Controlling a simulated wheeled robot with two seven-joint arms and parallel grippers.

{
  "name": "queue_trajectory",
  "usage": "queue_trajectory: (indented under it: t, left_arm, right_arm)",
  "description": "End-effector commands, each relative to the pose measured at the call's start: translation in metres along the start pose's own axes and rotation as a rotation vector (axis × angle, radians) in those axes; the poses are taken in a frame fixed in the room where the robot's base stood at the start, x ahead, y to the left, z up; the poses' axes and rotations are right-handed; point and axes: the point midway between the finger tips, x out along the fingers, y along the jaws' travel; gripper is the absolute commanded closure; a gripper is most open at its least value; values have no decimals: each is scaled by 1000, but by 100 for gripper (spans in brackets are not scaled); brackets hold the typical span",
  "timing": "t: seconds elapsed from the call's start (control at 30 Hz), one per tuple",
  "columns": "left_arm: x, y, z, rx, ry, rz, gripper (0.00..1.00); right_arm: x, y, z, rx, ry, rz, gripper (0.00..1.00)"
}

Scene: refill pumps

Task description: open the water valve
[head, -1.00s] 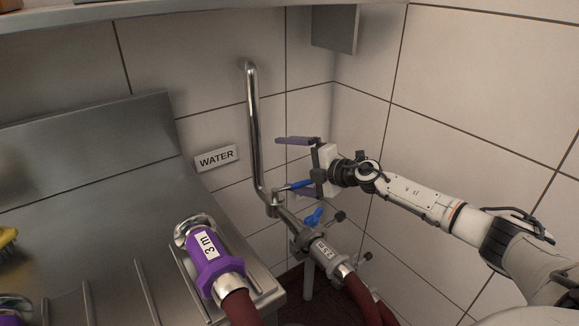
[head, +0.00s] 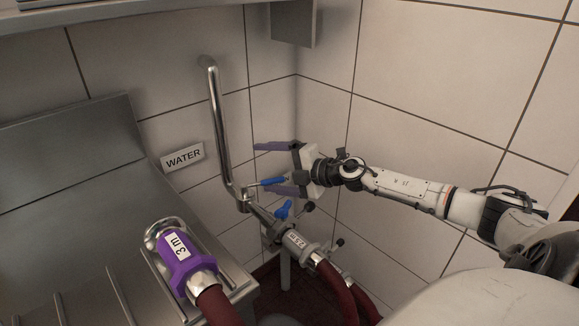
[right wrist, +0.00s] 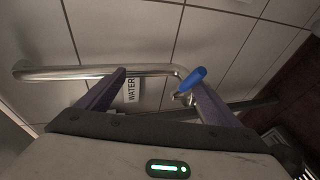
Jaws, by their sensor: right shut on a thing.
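The water valve's blue lever (head: 267,182) sits at the foot of the bent steel pipe (head: 219,120), beside the WATER sign (head: 183,158). My right gripper (head: 262,168) is at the lever, its purple fingers spread wide. The lever lies close along the lower finger, and the upper finger stands well above it. In the right wrist view the lever (right wrist: 198,78) overlaps the right-hand finger of my gripper (right wrist: 160,76); the left-hand finger is apart from it. The exact contact is hard to see. My left gripper is out of view.
A second blue handle (head: 284,209) is on the grey labelled coupling (head: 295,240) below, with dark red hoses running down. A purple 3 m nozzle (head: 178,262) rests on the steel counter (head: 75,225) at left. Tiled walls close in behind and at right.

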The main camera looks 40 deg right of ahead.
Motion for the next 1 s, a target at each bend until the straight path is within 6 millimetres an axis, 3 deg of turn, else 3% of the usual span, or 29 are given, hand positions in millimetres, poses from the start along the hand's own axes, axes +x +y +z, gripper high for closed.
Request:
queue_trajectory:
  t: [0.03,0.4,0.47,1.0]
  left_arm:
    - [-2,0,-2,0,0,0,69]
    - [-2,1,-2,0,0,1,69]
    - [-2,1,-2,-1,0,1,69]
    - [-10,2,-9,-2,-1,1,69]
  right_arm:
    - [-6,24,8,-15,-21,38,32]
    - [-32,21,4,-14,-21,37,37]
    - [-35,20,3,-16,-19,36,64]
    - [-68,10,-3,-9,-15,25,64]
